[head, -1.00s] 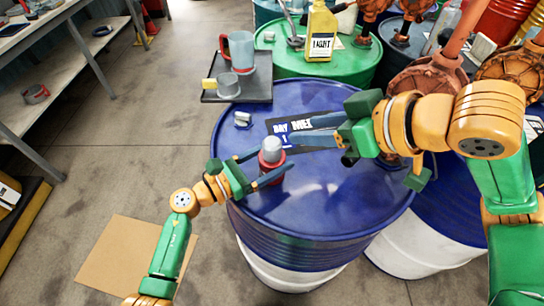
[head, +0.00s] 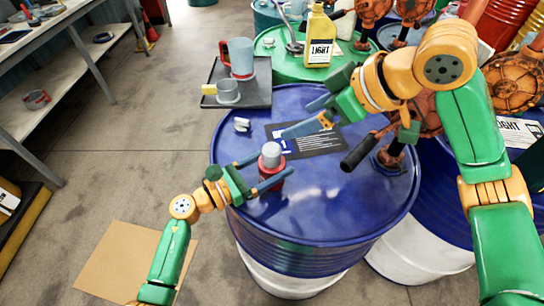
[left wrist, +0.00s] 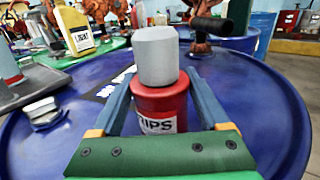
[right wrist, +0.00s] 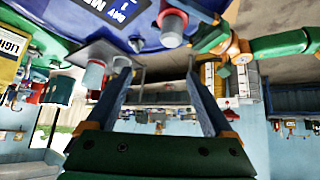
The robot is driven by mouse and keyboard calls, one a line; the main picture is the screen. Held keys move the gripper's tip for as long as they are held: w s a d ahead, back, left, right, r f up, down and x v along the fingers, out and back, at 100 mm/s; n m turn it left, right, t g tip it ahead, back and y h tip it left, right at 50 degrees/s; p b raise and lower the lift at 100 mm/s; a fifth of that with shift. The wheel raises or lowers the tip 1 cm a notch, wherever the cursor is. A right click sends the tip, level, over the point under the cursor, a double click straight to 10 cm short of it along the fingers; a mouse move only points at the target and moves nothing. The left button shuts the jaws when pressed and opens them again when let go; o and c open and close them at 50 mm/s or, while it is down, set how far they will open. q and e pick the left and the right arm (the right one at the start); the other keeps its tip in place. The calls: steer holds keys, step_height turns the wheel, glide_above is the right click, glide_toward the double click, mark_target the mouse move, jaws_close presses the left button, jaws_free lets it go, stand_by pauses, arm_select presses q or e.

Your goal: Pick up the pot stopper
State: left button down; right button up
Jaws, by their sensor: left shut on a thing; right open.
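The small red pot (head: 272,180) stands upright on the blue drum, with the grey pot stopper (head: 270,150) seated in its top. My left gripper (head: 273,167) is shut on the red pot, one finger on each side below the stopper. My right gripper (head: 300,118) is open and empty over the drum, behind and right of the pot. In the right wrist view, the stopper (right wrist: 172,38) shows at the top, outside the fingers.
The blue drum (head: 325,215) carries a dark label (head: 315,142), a metal fitting (head: 242,125) and a pump with a black handle (head: 357,152) at right. A dark tray (head: 255,95) with a mug and cup lies behind. A yellow bottle (head: 320,35) stands on the green drum.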

mark_target(272, 147)
steer(key=w+a+f+n+g, duration=0.1)
steer(key=a+f, duration=0.1)
steer(key=f, duration=0.1)
steer(key=a+f+n+g+h, duration=0.1)
steer(key=a+f+n, duration=0.1)
steer(key=f, duration=0.2)
steer(key=w+a+f+n+g+h, duration=0.1)
steer(key=a+f+g, duration=0.1)
steer(key=f, duration=0.2)
steer(key=shift+w, duration=0.35)
jaws_close()
step_height(272, 147, up, 10)
steer(key=shift+r, duration=0.1)
arm_select(q)
jaws_free()
